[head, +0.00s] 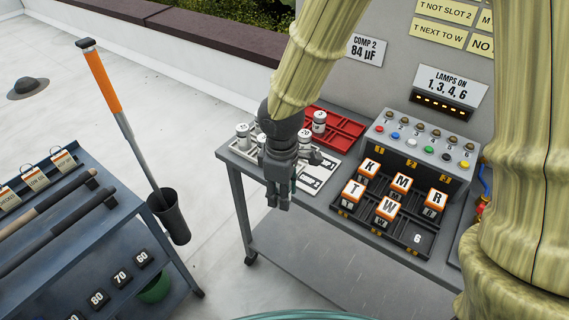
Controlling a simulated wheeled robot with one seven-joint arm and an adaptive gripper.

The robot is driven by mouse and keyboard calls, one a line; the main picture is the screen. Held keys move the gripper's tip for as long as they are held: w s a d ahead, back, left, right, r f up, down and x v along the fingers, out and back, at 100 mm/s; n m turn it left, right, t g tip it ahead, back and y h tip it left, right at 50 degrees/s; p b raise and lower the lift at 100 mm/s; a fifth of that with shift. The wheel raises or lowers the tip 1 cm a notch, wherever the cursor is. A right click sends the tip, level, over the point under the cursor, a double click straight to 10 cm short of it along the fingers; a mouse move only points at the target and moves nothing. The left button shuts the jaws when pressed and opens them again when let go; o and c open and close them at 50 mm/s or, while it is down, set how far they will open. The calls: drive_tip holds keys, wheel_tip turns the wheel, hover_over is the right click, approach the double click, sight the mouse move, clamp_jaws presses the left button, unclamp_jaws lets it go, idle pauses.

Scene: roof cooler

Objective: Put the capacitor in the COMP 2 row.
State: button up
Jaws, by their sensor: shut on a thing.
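My gripper (279,203) points down over the left part of the grey table, in front of the white board. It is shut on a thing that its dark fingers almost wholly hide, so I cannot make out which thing. White capacitors with dark markings stand around it: one at the board's left (243,136), one just right of the gripper (304,141) and one in the red tray (319,122). The white board (312,182) has labelled rows and is partly covered by my gripper; its lettering is too small to read surely. A wall sign (364,50) reads COMP 2, 84 µF.
A dark rack (418,239) with lettered orange-and-white blocks and a grey button box (420,143) fill the table's right side. A red divided tray (345,131) lies behind the board. A blue-grey cart (95,222) with an orange-handled tool (103,82) stands left, across open floor.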

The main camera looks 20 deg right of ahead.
drive_tip(key=shift+w+d+r, duration=0.1)
drive_tip(key=shift+w+r, duration=0.05)
drive_tip(key=shift+w, duration=0.1)
drive_tip(key=w+d+p, duration=0.1)
drive_tip(key=w+d, duration=0.1)
drive_tip(key=w, duration=0.2)
drive_tip(key=w+d+f+p, duration=0.1)
drive_tip(key=w+p, duration=0.1)
drive_tip(key=w, duration=0.3)
drive_tip(key=w+d+p, duration=0.1)
drive_tip(key=w+d, duration=0.1)
drive_tip(key=w, duration=0.3)
drive_tip(key=shift+w+d+f, duration=0.1)
drive_tip(key=shift+d+f, duration=0.1)
drive_tip(key=shift+d, duration=0.15)
drive_tip(key=shift+f+p, duration=0.75)
drive_tip(key=shift+f, duration=1.05)
drive_tip(key=shift+f, duration=0.15)
drive_tip(key=o, duration=1.1)
drive_tip(key=shift+r+b, duration=1)
drive_tip(key=shift+r, duration=5.15)
